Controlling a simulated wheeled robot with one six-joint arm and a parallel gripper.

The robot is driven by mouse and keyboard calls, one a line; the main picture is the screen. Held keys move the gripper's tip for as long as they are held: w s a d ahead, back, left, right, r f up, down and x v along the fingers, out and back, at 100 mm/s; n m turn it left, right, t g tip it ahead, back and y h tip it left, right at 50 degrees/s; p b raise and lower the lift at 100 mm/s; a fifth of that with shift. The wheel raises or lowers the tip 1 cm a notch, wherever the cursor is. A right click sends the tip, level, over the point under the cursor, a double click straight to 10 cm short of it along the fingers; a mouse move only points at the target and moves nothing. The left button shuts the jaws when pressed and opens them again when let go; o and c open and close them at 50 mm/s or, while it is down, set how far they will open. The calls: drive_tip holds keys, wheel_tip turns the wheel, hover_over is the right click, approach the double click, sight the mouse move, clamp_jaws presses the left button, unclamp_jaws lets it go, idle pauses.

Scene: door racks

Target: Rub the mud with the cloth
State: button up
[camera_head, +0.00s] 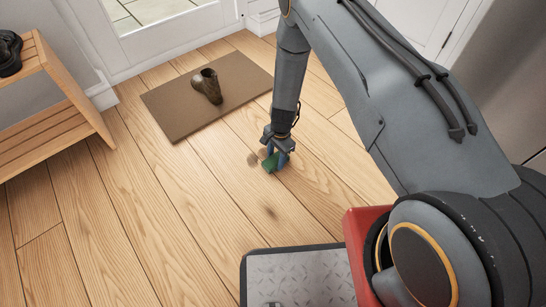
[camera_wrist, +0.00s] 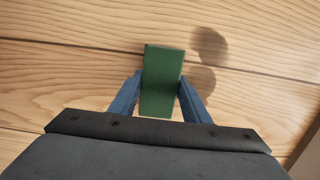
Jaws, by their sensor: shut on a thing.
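My gripper (camera_head: 277,160) points down close to the wooden floor, a little in front of the mat. Its blue fingers are shut on a green cloth (camera_head: 270,162). In the wrist view the cloth (camera_wrist: 161,80) sits between the two fingertips (camera_wrist: 160,95). A brown mud patch (camera_head: 252,159) is on the floor just left of the cloth. I cannot tell whether the cloth touches the floor.
A wooden rack (camera_head: 55,125) holding dark footwear (camera_head: 9,52) stands at the left. Floor at the lower left is clear. A faint dark mark (camera_head: 270,212) shows on the nearer floor.

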sight(275, 159)
drive_tip(key=shift+r+p, duration=2.1)
drive_tip(key=shift+r, duration=2.05)
